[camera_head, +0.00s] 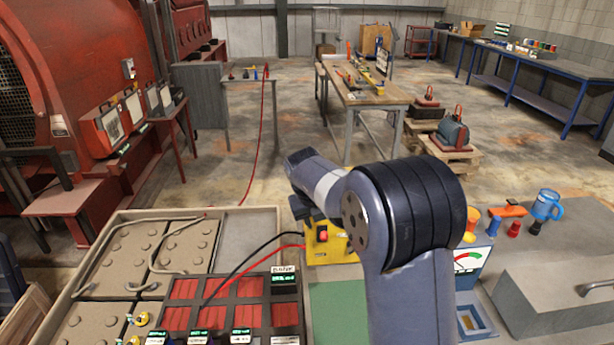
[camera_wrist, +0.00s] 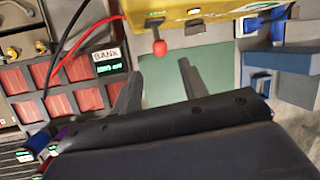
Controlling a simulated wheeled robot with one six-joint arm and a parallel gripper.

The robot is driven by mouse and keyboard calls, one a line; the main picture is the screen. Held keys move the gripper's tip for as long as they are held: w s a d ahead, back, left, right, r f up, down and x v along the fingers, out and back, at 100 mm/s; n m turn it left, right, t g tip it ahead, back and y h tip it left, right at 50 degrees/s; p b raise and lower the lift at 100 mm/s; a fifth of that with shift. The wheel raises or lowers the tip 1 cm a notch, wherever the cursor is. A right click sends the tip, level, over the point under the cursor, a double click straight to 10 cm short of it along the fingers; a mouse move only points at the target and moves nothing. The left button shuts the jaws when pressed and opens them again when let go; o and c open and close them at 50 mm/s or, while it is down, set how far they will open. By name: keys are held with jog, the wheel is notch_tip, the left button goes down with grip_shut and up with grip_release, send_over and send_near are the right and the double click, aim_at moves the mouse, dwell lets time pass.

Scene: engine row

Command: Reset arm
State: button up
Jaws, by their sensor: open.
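My gripper (camera_wrist: 157,92) shows in the wrist view with its two fingers apart and nothing between them. It is over a green mat (camera_wrist: 170,75), near a yellow box (camera_wrist: 205,27) with a red-tipped lever (camera_wrist: 159,46). In the head view my arm rises from the bottom and bends left. It covers part of the yellow box (camera_head: 330,247) and the green mat (camera_head: 338,308). The fingers are hard to make out in that view.
A red-celled bank (camera_head: 235,302) with black and red cables is left of the mat. Behind it lies a tray of capped cells (camera_head: 125,257). A gauge meter (camera_head: 468,262), blue mug (camera_head: 546,205) and grey case (camera_head: 560,285) are right. A workbench (camera_head: 372,97) stands beyond.

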aim_at(323, 235)
jog(key=p+x, duration=0.1)
jog(key=x, duration=0.9)
jog(key=shift+w+d+f+p, duration=0.1)
jog(key=shift+d+f+p, duration=0.1)
jog(key=shift+p, duration=0.2)
jog(key=shift+a, duration=0.15)
jog(key=shift+r, duration=0.1)
